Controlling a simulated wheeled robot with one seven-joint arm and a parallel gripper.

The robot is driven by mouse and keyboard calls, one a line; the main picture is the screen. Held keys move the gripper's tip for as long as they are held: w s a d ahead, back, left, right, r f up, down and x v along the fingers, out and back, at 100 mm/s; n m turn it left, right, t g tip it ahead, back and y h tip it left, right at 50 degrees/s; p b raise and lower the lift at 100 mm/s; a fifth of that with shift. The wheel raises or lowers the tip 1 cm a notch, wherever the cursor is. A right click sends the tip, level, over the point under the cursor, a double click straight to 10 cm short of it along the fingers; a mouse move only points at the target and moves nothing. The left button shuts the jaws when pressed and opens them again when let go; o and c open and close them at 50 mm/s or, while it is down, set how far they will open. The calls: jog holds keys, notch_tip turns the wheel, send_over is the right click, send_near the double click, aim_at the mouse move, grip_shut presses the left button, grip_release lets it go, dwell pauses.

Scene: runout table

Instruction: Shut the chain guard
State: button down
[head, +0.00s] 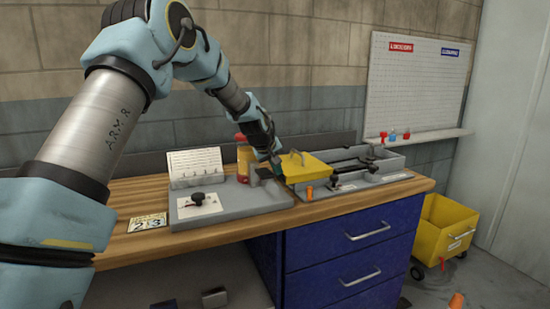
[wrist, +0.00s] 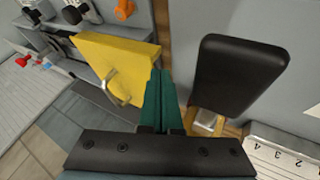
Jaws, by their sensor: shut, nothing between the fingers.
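The yellow chain guard (head: 313,168) has a bar handle on top and sits at the left end of a long grey tray (head: 392,157). Dark rods and fittings show uncovered in the tray to its right. My gripper (head: 276,168) is at the guard's left side, pointing down, with its green fingers together and empty. In the wrist view the guard (wrist: 108,52) and its handle lie just left of my shut fingers (wrist: 158,82). A black pad (wrist: 240,75) stands to their right. I cannot tell whether the fingers touch the guard.
A grey panel (head: 235,204) with a black knob and a white card rack (head: 194,165) stand to the left. A red and yellow canister (head: 245,160) is behind my gripper. An orange knob (head: 310,192) is at the tray's front. A yellow bin (head: 446,232) stands on the floor at right.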

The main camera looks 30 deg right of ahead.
jog(key=shift+x, duration=1.15)
